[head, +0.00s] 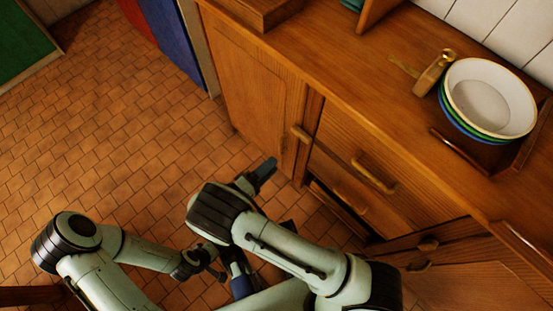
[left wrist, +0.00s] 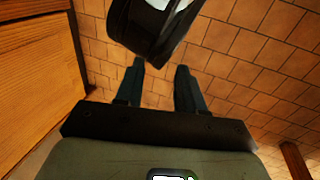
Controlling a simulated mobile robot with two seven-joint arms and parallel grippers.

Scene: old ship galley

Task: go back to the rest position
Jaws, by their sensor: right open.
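My right gripper (head: 266,168) is in the head view, over the tiled floor in front of the wooden cabinet, near a door handle. It holds nothing that I can see, and its jaws are open. My left arm comes in from the lower left and bends toward the middle. Its gripper is partly hidden by my right arm in the head view. In the left wrist view my left gripper (left wrist: 160,66) has its two fingers apart with bare floor between them. A dark part, probably my own arm, is just beyond the fingertips.
A wooden counter (head: 330,62) runs along the right, with stacked bowls (head: 490,98) and a brass fitting (head: 436,72) on it. Below are a cabinet door (head: 250,95) and drawers (head: 375,185); a dark gap shows at a lower drawer. The tiled floor (head: 120,140) on the left is clear.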

